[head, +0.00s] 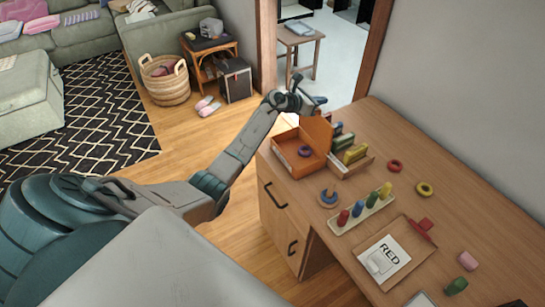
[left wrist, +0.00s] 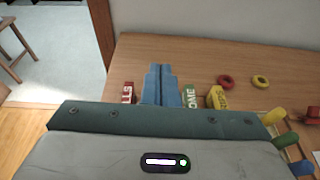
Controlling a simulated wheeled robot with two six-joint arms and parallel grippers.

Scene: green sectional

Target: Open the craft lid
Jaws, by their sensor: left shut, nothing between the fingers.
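The orange craft box (head: 291,163) stands at the far left corner of the wooden desk. Its orange lid (head: 317,133) is raised and stands up at the box's back right side. A purple ring (head: 305,151) shows inside the box. My left gripper (head: 318,100) is above and just behind the raised lid, with its arm reaching in from the left; whether it touches the lid I cannot tell. In the left wrist view its blue fingers (left wrist: 161,84) are together with nothing between them, over the desk. The box and lid are hidden there by the gripper body. My right gripper is not in view.
Toy blocks in a wooden tray (head: 360,170) stand right of the box. The desk's far right is clear.

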